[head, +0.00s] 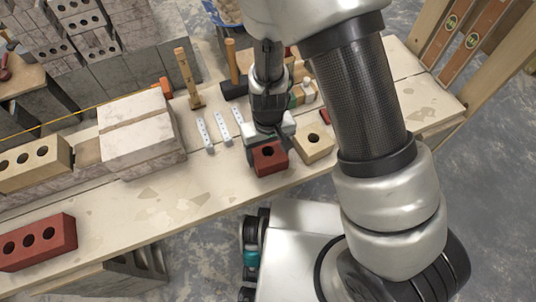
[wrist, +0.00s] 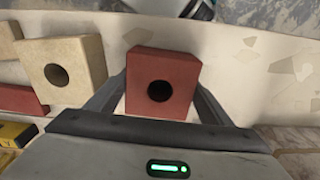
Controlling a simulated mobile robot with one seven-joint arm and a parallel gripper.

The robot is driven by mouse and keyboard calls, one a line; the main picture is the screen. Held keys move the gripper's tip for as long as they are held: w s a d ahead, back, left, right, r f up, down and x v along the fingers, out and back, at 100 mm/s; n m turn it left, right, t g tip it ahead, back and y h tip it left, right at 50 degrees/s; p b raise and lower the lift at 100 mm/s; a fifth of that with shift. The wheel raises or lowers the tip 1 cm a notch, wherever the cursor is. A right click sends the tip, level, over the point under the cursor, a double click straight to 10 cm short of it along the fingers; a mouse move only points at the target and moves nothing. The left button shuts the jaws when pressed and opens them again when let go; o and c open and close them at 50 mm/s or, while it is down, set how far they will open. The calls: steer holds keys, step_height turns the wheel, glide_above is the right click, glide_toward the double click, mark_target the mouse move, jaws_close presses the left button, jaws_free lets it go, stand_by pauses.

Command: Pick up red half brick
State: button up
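The red half brick (head: 268,157) has one dark round hole and is near the front edge of the workbench (head: 150,205). In the wrist view the red half brick (wrist: 162,65) lies between the two dark fingers of my gripper (wrist: 163,92). The fingertips are close against its left and right sides. Light strips show between the fingers and the brick lower down, but I cannot tell whether the tips press on it. In the head view my gripper (head: 266,135) points down at the brick and hides its rear.
A tan half brick (head: 313,144) with a hole stands close to the right of the red one; it also shows in the wrist view (wrist: 62,70). Pale slabs (head: 140,135), a red three-hole brick (head: 38,243) and upright hammers (head: 188,78) are on the bench. Bare bench lies left of the red half brick.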

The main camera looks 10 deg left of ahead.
steer(key=c, duration=1.2)
